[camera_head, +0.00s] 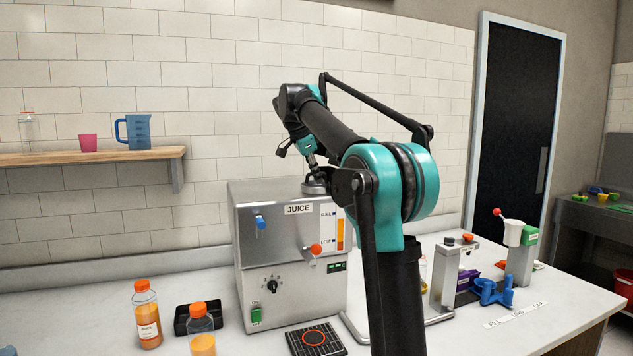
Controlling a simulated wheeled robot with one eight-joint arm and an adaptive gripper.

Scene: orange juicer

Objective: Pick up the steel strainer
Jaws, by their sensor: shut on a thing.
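The steel strainer (315,185) shows as a small round metal piece at the top of the juice machine (270,262), near its back right. My gripper (313,166) points down at it from above and is shut on its upper part. The strainer looks upright. I cannot tell whether it touches the machine's top or hangs just above it. My arm hides part of its right side, and the fingertips are small and partly hidden.
Juice bottles (147,315) with orange caps and a black tray (197,318) stand left of the machine. A drip mat (316,339) lies in front. A shelf (90,157) hangs at left.

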